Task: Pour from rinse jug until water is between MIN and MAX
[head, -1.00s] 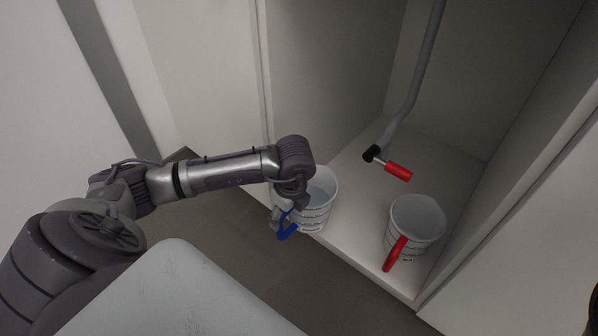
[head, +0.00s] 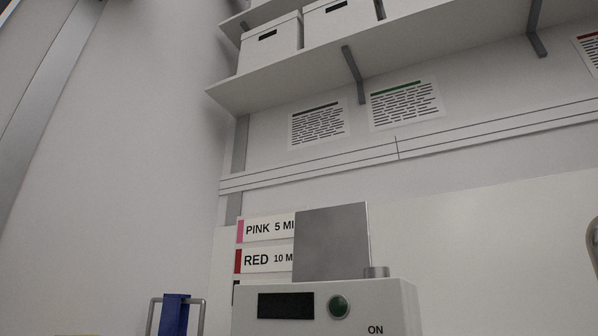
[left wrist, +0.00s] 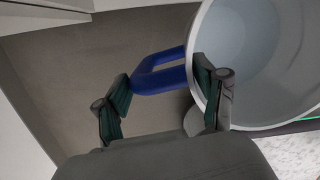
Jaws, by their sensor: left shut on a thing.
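In the left wrist view a pale jug (left wrist: 208,25) with a blue handle (left wrist: 160,80) fills the upper right. My left gripper (left wrist: 163,97) is shut on the blue handle, with one finger on each side. The jug's mouth faces the camera and its inside looks pale blue-grey; I cannot tell the water level. No rinse label or MIN and MAX marks are legible. The head view now shows neither the jug nor my grippers. My right gripper is not in view.
The head view shows a white device (head: 390,300) with a dark display, a green button and "ON". Behind it are PINK and RED labels (head: 265,260). A blue object (head: 174,315) stands at the lower left. A shelf (head: 320,75) with white boxes (head: 270,45) is above.

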